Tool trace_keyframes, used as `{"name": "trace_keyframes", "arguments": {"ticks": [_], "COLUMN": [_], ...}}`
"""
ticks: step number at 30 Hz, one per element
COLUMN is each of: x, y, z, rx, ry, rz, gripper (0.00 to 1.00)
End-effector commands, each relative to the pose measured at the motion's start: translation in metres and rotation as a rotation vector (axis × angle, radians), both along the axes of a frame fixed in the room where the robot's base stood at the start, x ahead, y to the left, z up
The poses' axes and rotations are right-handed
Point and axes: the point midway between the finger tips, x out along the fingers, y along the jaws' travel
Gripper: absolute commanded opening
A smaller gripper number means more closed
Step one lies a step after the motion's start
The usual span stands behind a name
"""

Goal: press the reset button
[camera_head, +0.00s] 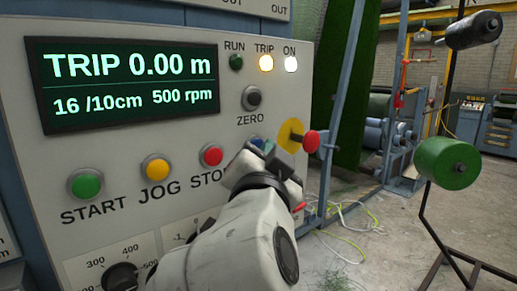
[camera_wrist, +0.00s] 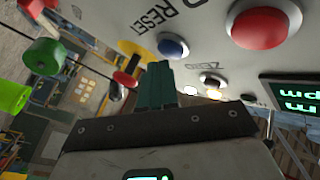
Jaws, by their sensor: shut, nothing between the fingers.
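The reset button is blue. In the wrist view the reset button (camera_wrist: 173,46) sits in a pale ring beside the word RESET, just beyond my fingertips. In the head view only part of the reset button (camera_head: 257,143) shows, mostly hidden behind my gripper (camera_head: 268,151). In the wrist view my gripper (camera_wrist: 158,68) has its teal fingers together and empty, pointing at the panel close to the button. I cannot tell whether the tips touch it. The display (camera_head: 130,82) reads TRIP 0.00 m. The TRIP lamp (camera_head: 266,63) is lit amber.
The red stop button (camera_head: 211,155) is left of my gripper, the ZERO button (camera_head: 252,97) above it. A red emergency knob on a yellow disc (camera_head: 291,136) stands close on the right. The ON lamp (camera_head: 291,64) is lit. A green roller (camera_head: 449,164) stands farther right.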

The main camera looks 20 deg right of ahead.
Motion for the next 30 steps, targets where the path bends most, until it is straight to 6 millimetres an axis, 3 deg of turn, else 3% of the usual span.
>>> {"name": "trace_keyframes", "arguments": {"ticks": [30], "x": [0.0076], "y": [0.0032], "z": [-0.0001], "rx": [0.0], "ry": [0.0], "rz": [0.001], "gripper": [0.0]}}
